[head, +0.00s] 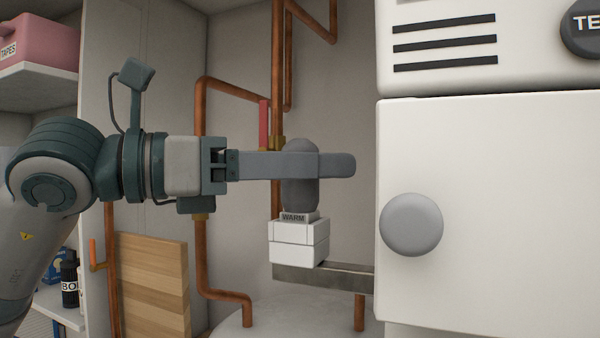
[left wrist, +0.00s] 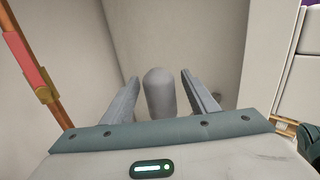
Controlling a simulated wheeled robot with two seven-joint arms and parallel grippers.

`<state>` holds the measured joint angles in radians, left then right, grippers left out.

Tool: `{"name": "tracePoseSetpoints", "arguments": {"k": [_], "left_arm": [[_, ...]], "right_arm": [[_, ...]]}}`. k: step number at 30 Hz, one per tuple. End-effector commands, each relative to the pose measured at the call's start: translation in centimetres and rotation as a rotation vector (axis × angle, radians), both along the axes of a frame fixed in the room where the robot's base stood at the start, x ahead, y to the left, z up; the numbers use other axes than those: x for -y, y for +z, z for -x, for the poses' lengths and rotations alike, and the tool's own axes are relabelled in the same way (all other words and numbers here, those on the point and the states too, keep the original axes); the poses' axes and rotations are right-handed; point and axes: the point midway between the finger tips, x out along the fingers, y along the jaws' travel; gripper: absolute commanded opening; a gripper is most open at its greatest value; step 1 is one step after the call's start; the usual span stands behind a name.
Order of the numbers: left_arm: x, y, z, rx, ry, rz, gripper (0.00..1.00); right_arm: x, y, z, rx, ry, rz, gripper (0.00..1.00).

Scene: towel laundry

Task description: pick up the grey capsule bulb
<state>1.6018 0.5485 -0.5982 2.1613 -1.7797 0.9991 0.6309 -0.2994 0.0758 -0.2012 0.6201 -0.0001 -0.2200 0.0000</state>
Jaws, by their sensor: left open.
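The grey capsule bulb (head: 300,194) stands upright in a white block-shaped holder (head: 298,243) with a label reading WARM. In the head view my left gripper (head: 337,166) reaches in level from the left, and its near finger crosses in front of the bulb's upper part. In the left wrist view the bulb (left wrist: 160,93) stands between the two fingers of my left gripper (left wrist: 160,85), with a visible gap on each side. The left gripper is open. The holder is hidden in the wrist view. My right gripper is not in view.
A large white cabinet (head: 480,200) with a round grey knob (head: 411,225) stands close on the right. The holder sits on a metal bracket (head: 335,276). Copper pipes (head: 201,130) run behind my gripper, one with a red lever (head: 264,125). A wooden board (head: 153,285) leans at lower left.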

Motion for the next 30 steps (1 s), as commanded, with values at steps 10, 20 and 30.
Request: {"name": "tracePoseSetpoints", "arguments": {"k": [10, 20, 30], "left_arm": [[2.6, 0.1, -1.1, -0.001, -0.001, -0.001, 0.54], [2.7, 0.0, -1.2, -0.001, 0.000, 0.000, 0.54], [2.7, 0.0, -1.2, -0.001, 0.000, 0.000, 0.09]], "right_arm": [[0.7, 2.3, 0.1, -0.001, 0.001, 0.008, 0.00], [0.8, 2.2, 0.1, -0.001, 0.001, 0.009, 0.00], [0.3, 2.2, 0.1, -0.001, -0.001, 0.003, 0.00]]}}
